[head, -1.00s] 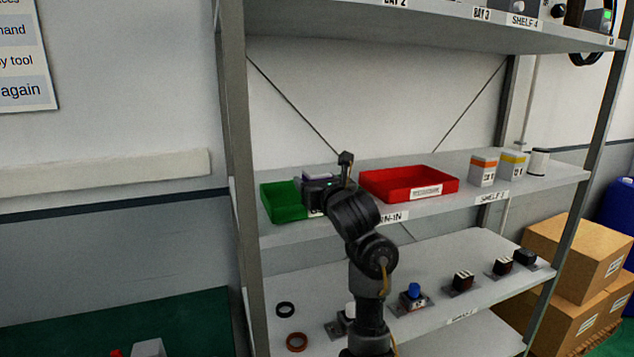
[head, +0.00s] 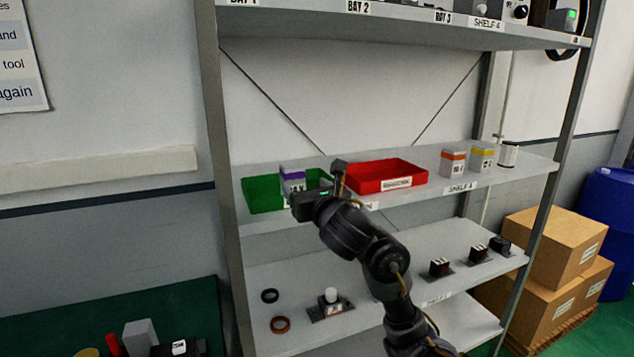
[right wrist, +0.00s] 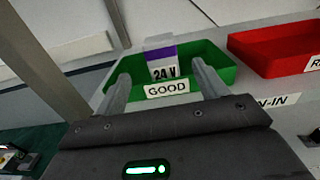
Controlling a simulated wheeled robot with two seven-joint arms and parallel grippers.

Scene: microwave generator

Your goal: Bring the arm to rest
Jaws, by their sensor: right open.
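My right gripper (head: 318,189) is in front of the upper middle shelf. In the right wrist view its two fingers (right wrist: 160,80) are spread and empty. A white box with a purple band, marked 24 V (head: 292,178), stands upright in the green tray (head: 262,194). In the right wrist view the box (right wrist: 162,58) shows beyond and between the fingers, apart from them, behind the tray's GOOD label. The gripper hides part of the green tray in the head view. My left gripper is not in view.
A red tray (head: 388,177) sits to the right on the same shelf. The lower shelf (head: 360,322) holds rings and small devices. A shelf post (head: 215,150) is at left.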

